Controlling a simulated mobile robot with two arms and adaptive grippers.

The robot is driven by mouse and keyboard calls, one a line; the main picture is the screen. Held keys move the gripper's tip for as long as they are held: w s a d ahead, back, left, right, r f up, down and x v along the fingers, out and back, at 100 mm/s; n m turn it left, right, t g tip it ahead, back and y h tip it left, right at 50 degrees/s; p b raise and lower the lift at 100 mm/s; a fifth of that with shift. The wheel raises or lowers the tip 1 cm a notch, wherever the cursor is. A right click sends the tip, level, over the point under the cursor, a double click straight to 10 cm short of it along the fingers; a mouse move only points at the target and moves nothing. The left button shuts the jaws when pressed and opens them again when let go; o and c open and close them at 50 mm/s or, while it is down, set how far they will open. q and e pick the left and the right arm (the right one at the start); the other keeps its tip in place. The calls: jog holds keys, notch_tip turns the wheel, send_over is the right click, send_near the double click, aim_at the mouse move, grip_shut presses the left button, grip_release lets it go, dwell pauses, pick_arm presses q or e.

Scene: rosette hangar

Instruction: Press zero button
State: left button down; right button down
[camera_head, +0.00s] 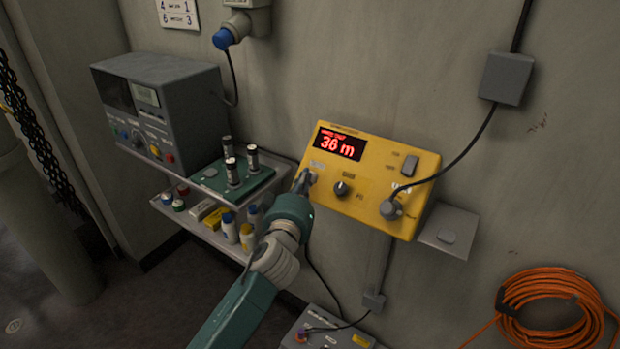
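A yellow instrument box (376,195) is on the grey wall in the middle of the head view. Its red display (340,145) appears to read "30 m" or "38 m". A black knob (342,188) sits mid-panel, and a grey switch (409,166) is at its upper right. My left gripper (304,180) is at the lower left of the panel, by a small grey button (311,178). The fingertips look close to it or touching; I cannot tell which. The button's label is too small to read. The gripper's fingers are too small to judge. My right gripper is not in view.
A grey device (165,110) and a green tray (232,181) with several dark cylinders stand on a shelf to the left. An orange coiled hose (545,290) hangs at right. The wall above the box is clear.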

pick_arm(q)
jog(key=shift+w+d+f, duration=0.1)
jog(key=shift+f, duration=0.1)
jog(key=shift+r, duration=0.1)
dwell(0.4)
jog(key=shift+s+a+r+p, duration=0.35)
jog(key=shift+s+r+p, duration=0.15)
jog(key=shift+s+p, duration=0.05)
jog(key=s+a+r+p, duration=0.1)
jog(key=p, duration=0.1)
jog(key=s+a+r+p, duration=0.1)
jog(key=s+r+p, duration=0.1)
jog(key=shift+a+r, duration=0.1)
jog(key=shift+r, duration=0.05)
dwell(0.4)
dwell(0.5)
